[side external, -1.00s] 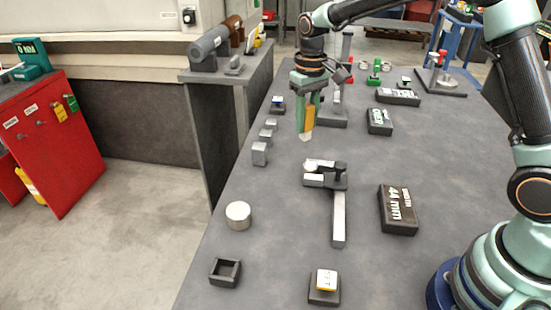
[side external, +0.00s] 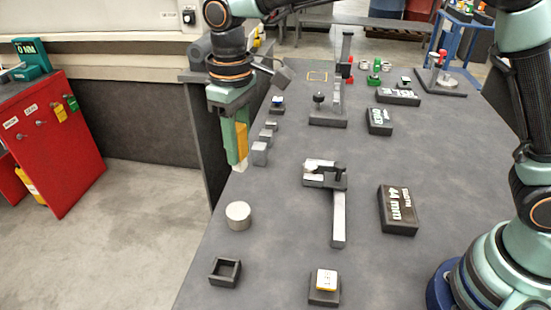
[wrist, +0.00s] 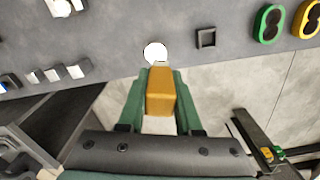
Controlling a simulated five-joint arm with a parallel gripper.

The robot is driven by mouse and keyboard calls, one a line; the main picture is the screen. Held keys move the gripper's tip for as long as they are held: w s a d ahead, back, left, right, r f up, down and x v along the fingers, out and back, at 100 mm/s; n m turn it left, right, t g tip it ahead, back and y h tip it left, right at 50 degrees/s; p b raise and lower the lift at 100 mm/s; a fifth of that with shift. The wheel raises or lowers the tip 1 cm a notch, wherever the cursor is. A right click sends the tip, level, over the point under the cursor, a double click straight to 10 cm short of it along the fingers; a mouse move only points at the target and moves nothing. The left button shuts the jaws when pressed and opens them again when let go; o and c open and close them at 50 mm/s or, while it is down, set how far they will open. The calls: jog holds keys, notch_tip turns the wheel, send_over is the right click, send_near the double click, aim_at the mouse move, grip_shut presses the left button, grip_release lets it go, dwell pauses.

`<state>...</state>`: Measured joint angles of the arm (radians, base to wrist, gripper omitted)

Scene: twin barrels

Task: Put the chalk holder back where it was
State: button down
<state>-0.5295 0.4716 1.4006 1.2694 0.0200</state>
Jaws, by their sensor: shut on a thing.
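My gripper (side external: 236,146) is shut on the chalk holder (side external: 242,140), a yellow-orange block with a pale tip at its lower end. It hangs roughly upright above the left edge of the table, near the small grey blocks. In the wrist view my gripper (wrist: 157,88) has its green fingers on both sides of the chalk holder (wrist: 160,95).
Several grey blocks (side external: 260,153) line the left table edge. A pale round cylinder (side external: 238,214) and an empty square dark holder (side external: 225,272) stand nearer. A dark fixture with a bar (side external: 338,215) and a labelled block (side external: 398,210) occupy the middle and right.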

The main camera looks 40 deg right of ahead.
jog(key=s+a+r+n, duration=0.3)
jog(key=s+a, duration=0.5)
jog(key=a, duration=0.1)
notch_tip(320, 180, down, 20)
jog(key=shift+w+a+r, duration=0.1)
jog(key=shift+w+a, duration=0.05)
jog(key=c, duration=0.6)
grip_release()
jog(key=shift+f, duration=0.2)
